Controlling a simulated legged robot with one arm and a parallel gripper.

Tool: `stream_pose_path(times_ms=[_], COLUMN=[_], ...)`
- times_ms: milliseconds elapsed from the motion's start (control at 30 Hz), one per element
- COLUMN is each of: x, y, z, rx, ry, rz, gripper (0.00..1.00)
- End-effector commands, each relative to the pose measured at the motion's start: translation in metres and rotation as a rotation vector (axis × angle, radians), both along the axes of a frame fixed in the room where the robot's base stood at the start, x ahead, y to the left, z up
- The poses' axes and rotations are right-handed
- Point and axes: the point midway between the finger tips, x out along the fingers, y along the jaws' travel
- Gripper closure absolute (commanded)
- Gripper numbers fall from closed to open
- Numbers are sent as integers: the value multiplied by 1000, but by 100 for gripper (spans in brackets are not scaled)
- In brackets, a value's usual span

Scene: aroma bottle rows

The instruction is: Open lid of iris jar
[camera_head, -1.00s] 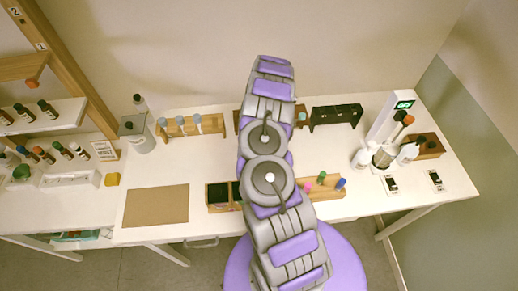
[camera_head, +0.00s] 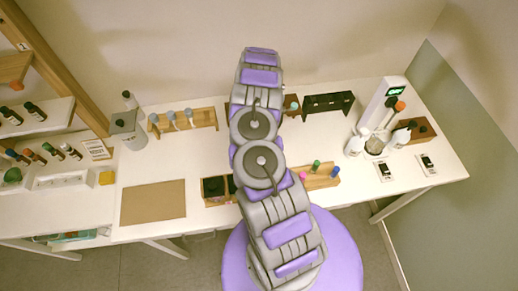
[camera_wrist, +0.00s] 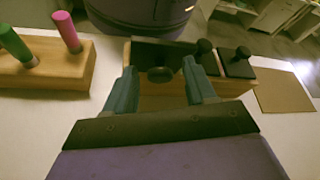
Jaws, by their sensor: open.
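In the wrist view my gripper (camera_wrist: 160,76) is open, with its two teal fingers apart on either side of a dark round knob (camera_wrist: 161,74). The knob stands at the near side of a wooden box (camera_wrist: 150,98), and I cannot tell whether the fingers touch it. Two more black lids with knobs, a middle one (camera_wrist: 204,48) and a right one (camera_wrist: 241,62), sit in the same box. No iris label is readable. In the head view the wooden box (camera_head: 214,200) is partly hidden by my arm, and my gripper is hidden.
A wooden block with a green peg (camera_wrist: 14,44) and a pink peg (camera_wrist: 66,32) stands left of the box in the wrist view. A brown mat (camera_head: 153,202) lies on the white table. A white device (camera_head: 385,102) and bottles stand at the right.

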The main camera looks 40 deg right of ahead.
Motion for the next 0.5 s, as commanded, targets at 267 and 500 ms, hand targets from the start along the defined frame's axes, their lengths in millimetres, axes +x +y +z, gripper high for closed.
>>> stream_pose_path(times_ms=[267,500], x=[0,-1], y=[1,-1], z=[1,19], rx=[0,0], ry=[1,1], rz=[0,-1], gripper=[43,43])
